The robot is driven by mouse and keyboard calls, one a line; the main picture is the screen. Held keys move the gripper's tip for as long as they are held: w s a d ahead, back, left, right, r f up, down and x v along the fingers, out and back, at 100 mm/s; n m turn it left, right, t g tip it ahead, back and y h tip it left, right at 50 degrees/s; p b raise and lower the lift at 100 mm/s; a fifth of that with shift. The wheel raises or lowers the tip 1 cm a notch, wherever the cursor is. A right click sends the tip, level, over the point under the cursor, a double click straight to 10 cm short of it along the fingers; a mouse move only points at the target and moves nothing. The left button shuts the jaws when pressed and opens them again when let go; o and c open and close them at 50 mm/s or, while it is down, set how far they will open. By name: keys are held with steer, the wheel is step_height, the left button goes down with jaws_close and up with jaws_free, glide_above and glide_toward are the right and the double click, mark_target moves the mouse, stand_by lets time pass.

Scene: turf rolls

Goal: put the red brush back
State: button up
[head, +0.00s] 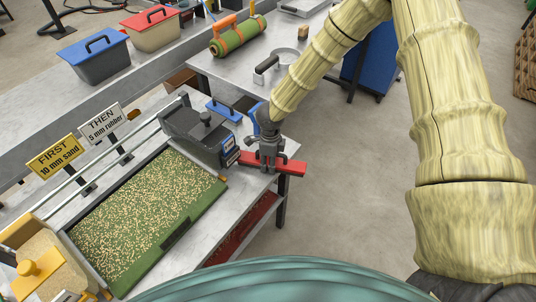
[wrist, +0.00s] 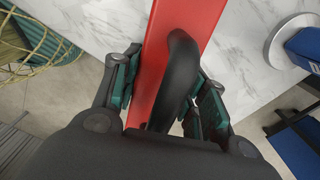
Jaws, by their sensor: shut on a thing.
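The red brush (head: 292,167) is a long flat red bar with a black arched handle (wrist: 180,70). My gripper (head: 268,160) is shut on the black handle, with a finger on each side of it in the wrist view (wrist: 165,98). The brush lies level at the right edge of the near bench (head: 232,200), and its right end sticks out past that edge. I cannot tell whether the brush touches the bench top. My gripper hides the middle of the brush. The underside of the brush is hidden.
A dark grey hopper (head: 196,136) stands just left of my gripper, beside a green turf tray (head: 205,200) covered in grains. A blue-handled float (head: 224,110) lies behind. Yellow and white signs (head: 54,157) stand at left. A second bench (head: 225,72) holds a turf roll (head: 238,38). Open floor lies right.

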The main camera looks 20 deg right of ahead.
steer(key=shift+w+d+f, duration=0.15)
steer(key=shift+w+d, duration=0.15)
steer(key=shift+w, duration=0.45)
steer(key=shift+w+f+b, duration=0.2)
steer(key=shift+f+b, duration=0.05)
steer(key=shift+b, duration=0.1)
steer(key=shift+s+r, duration=0.45)
steer(key=shift+s, duration=0.05)
steer(key=shift+w+f, duration=0.25)
steer(key=shift+f, duration=0.05)
steer(key=o, duration=1.2)
steer(key=shift+s+r, duration=0.15)
